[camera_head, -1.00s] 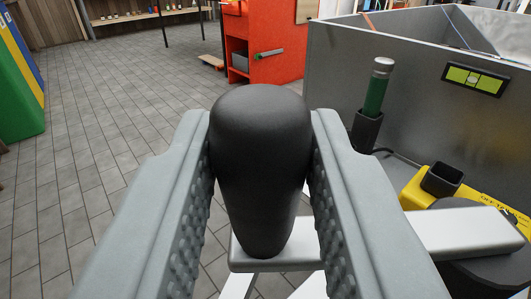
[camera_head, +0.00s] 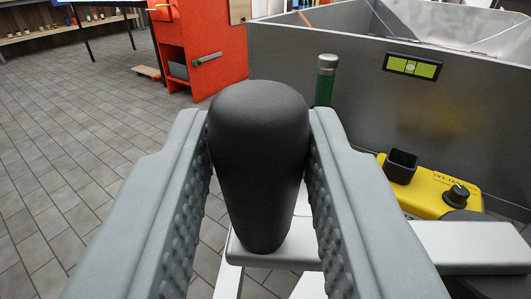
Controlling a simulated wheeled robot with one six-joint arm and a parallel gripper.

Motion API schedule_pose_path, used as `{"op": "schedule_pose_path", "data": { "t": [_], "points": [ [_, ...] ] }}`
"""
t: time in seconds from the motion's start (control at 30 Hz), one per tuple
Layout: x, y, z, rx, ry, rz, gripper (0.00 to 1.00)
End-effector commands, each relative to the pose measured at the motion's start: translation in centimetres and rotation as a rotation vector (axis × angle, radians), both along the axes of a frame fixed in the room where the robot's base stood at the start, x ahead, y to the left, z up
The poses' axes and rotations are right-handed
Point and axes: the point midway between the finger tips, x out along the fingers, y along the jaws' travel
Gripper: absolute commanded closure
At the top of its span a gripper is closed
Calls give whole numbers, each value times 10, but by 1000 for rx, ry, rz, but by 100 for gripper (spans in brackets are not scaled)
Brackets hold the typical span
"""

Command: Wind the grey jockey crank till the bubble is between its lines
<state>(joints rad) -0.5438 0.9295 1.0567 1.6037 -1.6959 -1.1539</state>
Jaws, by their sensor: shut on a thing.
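My gripper (camera_head: 259,130) is shut on the black crank knob (camera_head: 258,175), one ridged jaw pressed on each side. The knob stands upright on the end of the pale grey crank arm (camera_head: 470,243), which runs off to the right. A spirit level (camera_head: 412,66) with a yellow-green vial in a black frame is on the grey trailer wall at upper right. A pale bubble shows near the middle of the vial. It is too small to tell exactly how it sits against the lines.
A yellow box (camera_head: 436,196) with a black socket (camera_head: 402,165) and a dark dial (camera_head: 457,195) lies right of the knob. A red cabinet (camera_head: 215,40) is behind. Paved floor (camera_head: 90,140) is open at left.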

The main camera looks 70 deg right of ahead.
Motion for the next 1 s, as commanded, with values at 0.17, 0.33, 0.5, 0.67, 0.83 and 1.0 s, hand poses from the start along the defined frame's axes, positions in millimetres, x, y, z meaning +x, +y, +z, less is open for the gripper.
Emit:
{"op": "schedule_pose_path", "data": {
  "t": [0.17,0.33,0.5,0.67,0.83,1.0],
  "points": [
    [3,0,0,0,-1,6,100],
    [3,0,0,0,-1,6,100],
    [2,-1,0,0,-1,4,53],
    [2,0,0,0,-1,2,53],
    [-1,6,0,0,-1,2,53],
    [-11,29,-1,1,0,3,53]
  ]
}}
